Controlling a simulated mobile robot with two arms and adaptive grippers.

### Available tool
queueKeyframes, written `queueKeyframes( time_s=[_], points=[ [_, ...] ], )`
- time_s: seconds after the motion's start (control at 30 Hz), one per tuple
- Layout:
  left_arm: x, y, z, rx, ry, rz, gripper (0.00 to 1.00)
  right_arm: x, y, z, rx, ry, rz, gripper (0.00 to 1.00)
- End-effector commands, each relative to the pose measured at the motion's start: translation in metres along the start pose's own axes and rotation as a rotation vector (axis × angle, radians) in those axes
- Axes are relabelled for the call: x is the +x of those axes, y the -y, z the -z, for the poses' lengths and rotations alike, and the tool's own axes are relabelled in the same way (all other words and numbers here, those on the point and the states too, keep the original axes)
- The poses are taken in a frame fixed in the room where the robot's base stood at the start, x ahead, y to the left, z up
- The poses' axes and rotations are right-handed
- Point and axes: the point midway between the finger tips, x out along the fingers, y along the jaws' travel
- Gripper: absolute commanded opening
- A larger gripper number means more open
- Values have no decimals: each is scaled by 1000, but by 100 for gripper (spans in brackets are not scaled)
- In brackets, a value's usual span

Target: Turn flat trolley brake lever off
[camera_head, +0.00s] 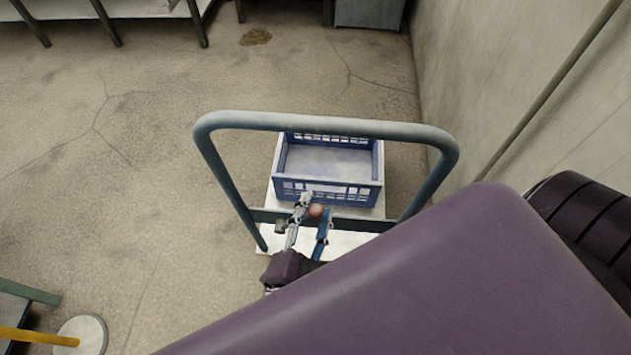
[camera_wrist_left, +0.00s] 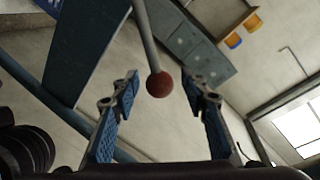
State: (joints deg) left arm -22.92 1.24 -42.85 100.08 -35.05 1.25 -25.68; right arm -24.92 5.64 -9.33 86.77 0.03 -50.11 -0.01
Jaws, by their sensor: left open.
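The flat trolley has a white deck (camera_head: 268,236) and a tall grey-blue push handle (camera_head: 330,123). Its brake lever ends in a reddish-brown ball knob (camera_head: 316,211) low by the handle's crossbar. In the left wrist view the knob (camera_wrist_left: 159,84) sits on a thin grey rod. My left gripper (camera_head: 314,213) is open around the knob. In the wrist view the fingertips (camera_wrist_left: 161,82) are on either side of it, with a visible gap on both sides. Most of the lever rod is hidden in the head view. My right gripper is not in view.
A blue crate (camera_head: 330,190) stands on the deck beyond the handle. A wall (camera_head: 520,70) with a pipe runs along the right. Tables (camera_head: 110,8) stand at the back left. A round white base with a yellow bar (camera_head: 82,335) is at the lower left. The left floor is mostly clear.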

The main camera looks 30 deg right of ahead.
Motion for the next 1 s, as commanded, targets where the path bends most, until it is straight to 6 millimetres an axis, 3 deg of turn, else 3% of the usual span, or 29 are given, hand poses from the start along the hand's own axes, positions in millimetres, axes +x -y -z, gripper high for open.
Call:
queueKeyframes(
  time_s=[0.5,0.7,1.0],
  points=[
    [-97,-2,0,-1,2,-4,41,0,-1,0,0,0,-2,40],
    [-114,-1,0,-1,2,-2,41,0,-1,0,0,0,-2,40],
    [-116,-1,0,0,1,-1,41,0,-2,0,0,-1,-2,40]
  ],
)
